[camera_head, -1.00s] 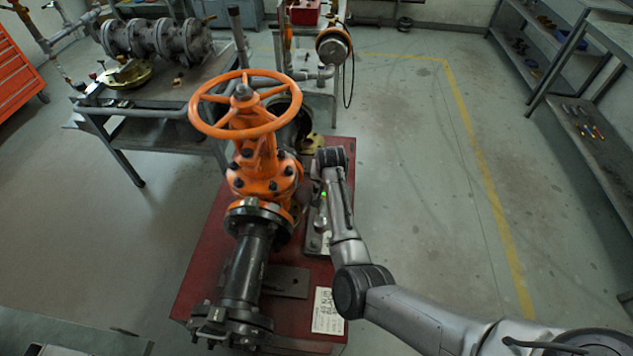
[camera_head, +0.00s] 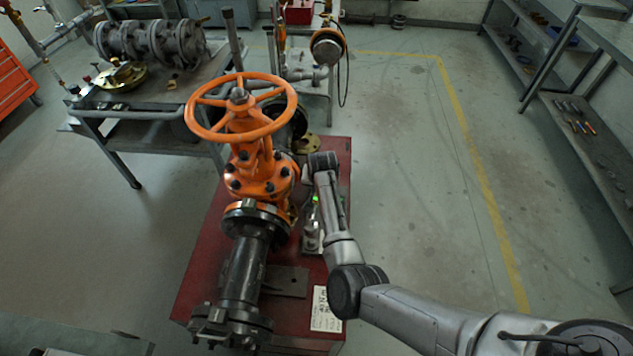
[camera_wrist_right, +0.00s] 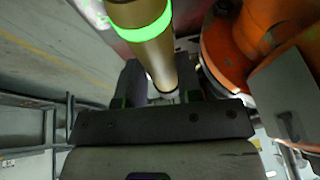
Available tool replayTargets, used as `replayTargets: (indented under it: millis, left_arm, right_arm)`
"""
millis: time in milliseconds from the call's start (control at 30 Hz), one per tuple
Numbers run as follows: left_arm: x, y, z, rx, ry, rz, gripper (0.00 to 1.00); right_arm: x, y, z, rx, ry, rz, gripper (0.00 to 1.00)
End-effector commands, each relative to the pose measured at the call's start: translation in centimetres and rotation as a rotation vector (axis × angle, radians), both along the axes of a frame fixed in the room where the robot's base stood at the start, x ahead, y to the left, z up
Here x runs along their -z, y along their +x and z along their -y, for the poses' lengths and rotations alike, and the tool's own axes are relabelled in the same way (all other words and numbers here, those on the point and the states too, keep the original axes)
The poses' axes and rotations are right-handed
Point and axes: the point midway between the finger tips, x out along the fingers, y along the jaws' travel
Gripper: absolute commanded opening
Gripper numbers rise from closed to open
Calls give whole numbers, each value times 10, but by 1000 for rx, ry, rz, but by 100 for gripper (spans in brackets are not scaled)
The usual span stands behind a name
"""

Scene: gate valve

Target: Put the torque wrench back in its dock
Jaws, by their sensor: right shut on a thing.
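In the right wrist view my right gripper (camera_wrist_right: 162,95) is shut on a brass-coloured round bar with a glowing green ring (camera_wrist_right: 145,30), which I take to be the torque wrench. The bar runs between the dark fingers; its far end is hidden. In the head view my right arm hangs over the red bench just right of the orange valve; its fingers are mostly hidden behind the wrist. A green glow (camera_head: 315,198) shows beside the arm. A small grey metal fixture (camera_head: 312,238) stands on the bench below it; I cannot tell whether it is the dock. My left gripper is out of view.
The orange gate valve (camera_head: 262,178) with its handwheel (camera_head: 211,126) stands close left of my right arm, on the red bench (camera_head: 205,265). A paper tag (camera_head: 326,309) lies near the bench's front right. The floor (camera_head: 410,180) to the right is clear.

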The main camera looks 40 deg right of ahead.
Motion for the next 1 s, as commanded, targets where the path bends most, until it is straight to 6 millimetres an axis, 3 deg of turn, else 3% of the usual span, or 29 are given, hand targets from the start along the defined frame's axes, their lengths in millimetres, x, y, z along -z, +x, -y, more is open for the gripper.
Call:
replayTargets:
  millis: [1000]
  left_arm:
    - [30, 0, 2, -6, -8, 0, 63]
  right_arm:
    - [62, 1, 1, 0, -2, 5, 0]
